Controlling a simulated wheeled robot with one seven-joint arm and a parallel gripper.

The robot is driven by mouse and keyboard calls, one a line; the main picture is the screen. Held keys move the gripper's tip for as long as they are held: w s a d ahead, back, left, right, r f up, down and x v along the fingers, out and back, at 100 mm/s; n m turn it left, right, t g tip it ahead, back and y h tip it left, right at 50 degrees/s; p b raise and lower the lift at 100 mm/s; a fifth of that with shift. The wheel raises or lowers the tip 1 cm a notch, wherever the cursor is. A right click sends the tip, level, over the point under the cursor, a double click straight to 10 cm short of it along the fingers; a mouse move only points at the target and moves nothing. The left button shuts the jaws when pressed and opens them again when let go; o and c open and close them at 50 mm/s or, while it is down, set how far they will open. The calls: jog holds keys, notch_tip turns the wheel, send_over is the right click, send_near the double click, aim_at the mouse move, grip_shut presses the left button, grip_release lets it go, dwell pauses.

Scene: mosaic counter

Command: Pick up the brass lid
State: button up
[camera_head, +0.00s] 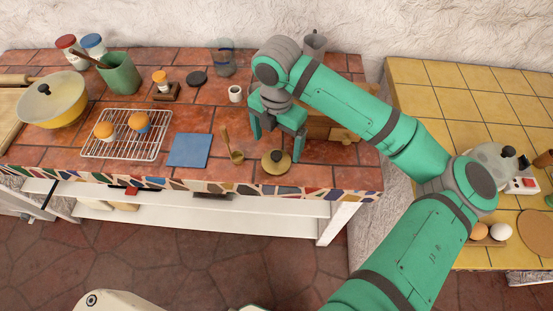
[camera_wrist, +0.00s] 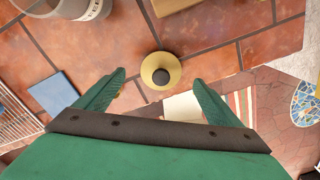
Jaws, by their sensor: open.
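The brass lid (camera_head: 276,168) is a small round disc with a dark knob. It lies flat on the red tiled counter (camera_head: 195,120) near the mosaic front edge. My gripper (camera_head: 277,147) is open and points down above the lid, with nothing between its fingers. In the wrist view the lid (camera_wrist: 174,68) shows whole, between and slightly beyond the fingertips (camera_wrist: 160,77). The fingers look apart from it; the exact height gap is hard to judge.
A brass ladle (camera_head: 236,157) with an upright handle stands just left of the lid. A blue square (camera_head: 188,150) and a wire rack (camera_head: 125,147) with orange-topped items lie further left. A wooden box (camera_head: 318,126) is behind my gripper, and a white cup (camera_head: 235,94) behind left.

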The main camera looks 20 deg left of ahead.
aim_at(277, 154)
jog(key=shift+s+d+f, duration=0.1)
jog(key=shift+s+f, duration=0.05)
jog(key=shift+f, duration=1.25)
jog(key=shift+s+f, duration=0.15)
jog(key=shift+f, duration=1.25)
jog(key=c, duration=1.2)
